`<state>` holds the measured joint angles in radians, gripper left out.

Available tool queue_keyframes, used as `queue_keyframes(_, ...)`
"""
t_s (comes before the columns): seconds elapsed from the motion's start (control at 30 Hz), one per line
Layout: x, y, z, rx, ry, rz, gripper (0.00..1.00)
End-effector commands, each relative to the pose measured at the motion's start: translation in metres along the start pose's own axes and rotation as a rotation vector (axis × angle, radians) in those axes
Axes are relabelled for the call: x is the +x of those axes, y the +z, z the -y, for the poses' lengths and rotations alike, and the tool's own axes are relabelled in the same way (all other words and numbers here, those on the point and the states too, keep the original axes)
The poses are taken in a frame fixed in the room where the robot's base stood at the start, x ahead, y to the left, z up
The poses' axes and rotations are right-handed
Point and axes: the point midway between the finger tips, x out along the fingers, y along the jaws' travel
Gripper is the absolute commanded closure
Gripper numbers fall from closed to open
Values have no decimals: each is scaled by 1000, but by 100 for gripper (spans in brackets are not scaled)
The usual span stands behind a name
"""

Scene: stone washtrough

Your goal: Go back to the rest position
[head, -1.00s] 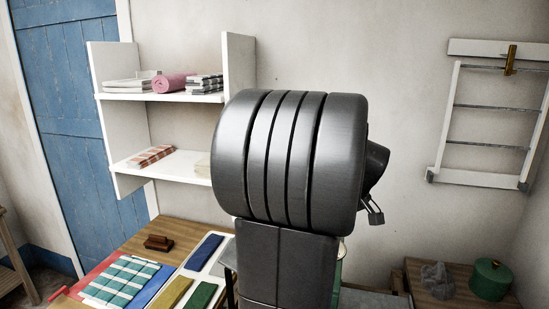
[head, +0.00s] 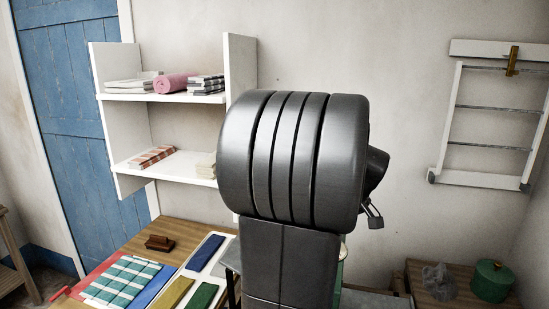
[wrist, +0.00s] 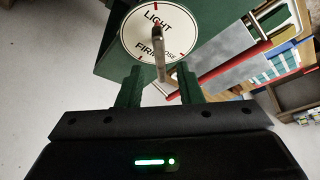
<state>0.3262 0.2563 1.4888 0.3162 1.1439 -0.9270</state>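My gripper (wrist: 158,88) shows in the wrist view with its two dark green fingers apart. A white round dial (wrist: 158,37) marked LIGHT and FIRE sits on a dark green panel (wrist: 215,22) just beyond the fingertips. A metal lever (wrist: 160,55) stands out from the dial, in line with the gap between the fingers. No finger is seen pressing on it. In the head view my arm fills the middle and hides the gripper and the dial.
A red bar (wrist: 215,70) runs beside the panel. In the head view, a wooden table (head: 190,232) holds a checked cloth (head: 122,280) and coloured strips. White shelves (head: 130,130) and a wall rack (head: 480,178) hang behind. A green pot (head: 491,282) stands at the right.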

Motion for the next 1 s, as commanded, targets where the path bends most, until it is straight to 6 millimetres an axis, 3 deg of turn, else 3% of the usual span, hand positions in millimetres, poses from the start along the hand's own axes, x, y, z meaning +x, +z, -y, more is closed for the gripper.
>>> queue_keyframes(0.57, -117, 0, -1, 1, 5, -2, 67)
queue_keyframes(1.0, -24, 0, 0, 0, -4, 3, 67)
